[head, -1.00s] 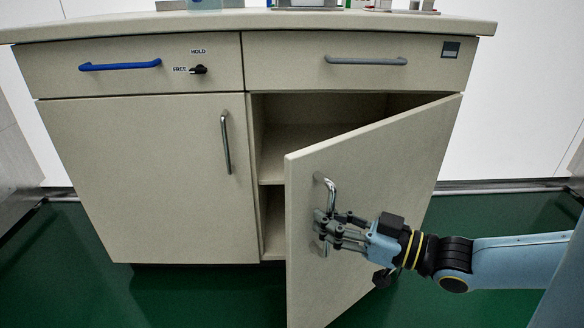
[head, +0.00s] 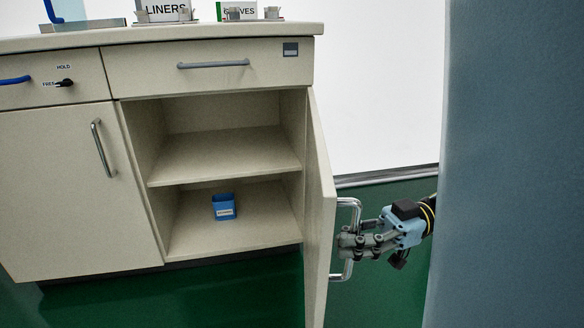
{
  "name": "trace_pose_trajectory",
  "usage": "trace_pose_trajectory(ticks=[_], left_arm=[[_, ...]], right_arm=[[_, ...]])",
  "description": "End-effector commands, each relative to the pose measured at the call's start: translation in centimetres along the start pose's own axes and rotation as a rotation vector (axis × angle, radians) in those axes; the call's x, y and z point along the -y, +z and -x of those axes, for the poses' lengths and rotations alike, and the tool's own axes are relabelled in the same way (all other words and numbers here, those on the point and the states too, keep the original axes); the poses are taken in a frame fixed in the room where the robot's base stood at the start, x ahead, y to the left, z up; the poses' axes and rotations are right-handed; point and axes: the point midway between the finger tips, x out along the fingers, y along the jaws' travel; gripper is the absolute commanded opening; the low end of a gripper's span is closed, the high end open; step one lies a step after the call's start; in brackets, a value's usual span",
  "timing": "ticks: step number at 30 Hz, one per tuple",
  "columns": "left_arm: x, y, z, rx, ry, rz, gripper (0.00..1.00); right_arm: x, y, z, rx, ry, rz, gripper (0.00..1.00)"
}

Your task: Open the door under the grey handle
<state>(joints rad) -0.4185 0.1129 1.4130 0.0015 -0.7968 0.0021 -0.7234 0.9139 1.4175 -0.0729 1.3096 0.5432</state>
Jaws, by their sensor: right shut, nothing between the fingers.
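The grey handle (head: 213,64) is on the upper right drawer front of the beige cabinet. The door (head: 319,190) under it stands wide open, seen nearly edge-on, hinged at the cabinet's right side. Its chrome bar handle (head: 351,204) is on the outer face, to the right of the door edge. My right gripper (head: 346,247) is shut with nothing between its fingers. It is at the bar handle, with its fingertips close to the door's outer face and covering the handle's middle. My left gripper is not in view.
The open compartment has a shelf (head: 225,158) and a small blue bin (head: 223,206) on its floor. The left door (head: 62,190) is closed. Labelled boxes stand on the countertop (head: 200,36). A large blurred blue-grey surface hides the right side.

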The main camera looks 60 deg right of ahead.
Motion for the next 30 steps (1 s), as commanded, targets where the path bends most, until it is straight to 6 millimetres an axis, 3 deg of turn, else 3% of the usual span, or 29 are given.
trace_pose_trajectory(ticks=[7, 20, 29, 30], left_arm=[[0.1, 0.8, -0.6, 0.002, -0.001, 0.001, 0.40], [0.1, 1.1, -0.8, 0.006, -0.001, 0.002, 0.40], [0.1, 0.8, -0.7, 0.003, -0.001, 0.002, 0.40], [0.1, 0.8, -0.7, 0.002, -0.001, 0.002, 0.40]], right_arm=[[0.2, -0.1, 2.0, -0.001, 0.006, 0.001, 0.00], [0.2, -0.1, 2.3, -0.001, 0.007, 0.001, 0.00], [0.3, 0.0, 2.3, -0.001, 0.005, 0.001, 0.36], [0.4, 0.0, 2.3, -0.001, 0.005, 0.001, 0.36]])
